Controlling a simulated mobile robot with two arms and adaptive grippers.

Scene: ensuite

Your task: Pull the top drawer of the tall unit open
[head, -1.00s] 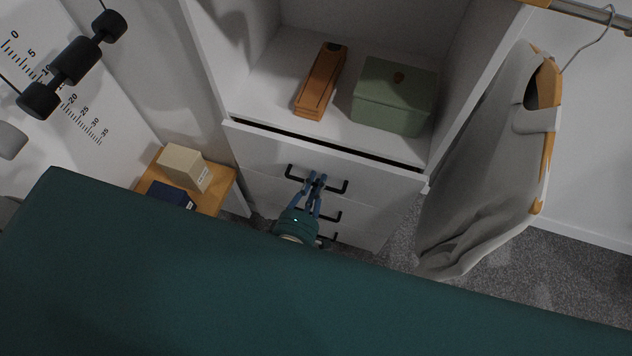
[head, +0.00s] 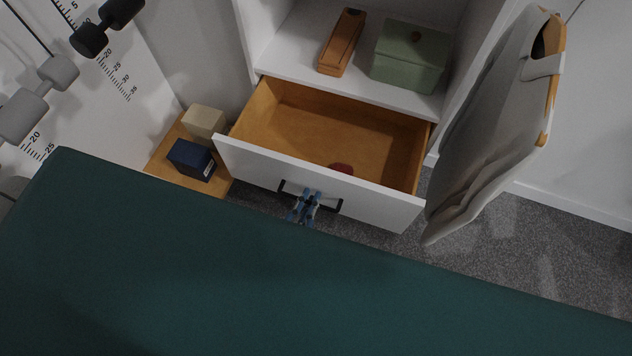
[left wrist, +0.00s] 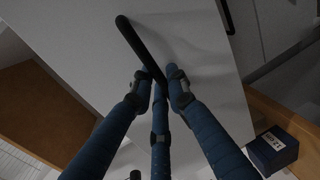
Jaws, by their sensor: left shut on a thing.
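The top drawer (head: 262,160) of the tall white unit (head: 295,52) stands well out from the body, its wooden inside showing. A dark red object (head: 341,168) lies inside, close behind the drawer front, which partly hides it. My left gripper (head: 308,196) is at the front's black bar handle (head: 333,208), with its fingers shut around the middle of the bar. In the left wrist view the blue fingers (left wrist: 160,82) close on the handle (left wrist: 133,38) against the white drawer front. My right gripper is not in view.
A green box (head: 409,62) and an orange case (head: 341,43) stand on the shelf above. A small wooden table (head: 168,160) holds a dark blue box (head: 190,160) and a beige box (head: 205,122). A large teal surface fills the foreground.

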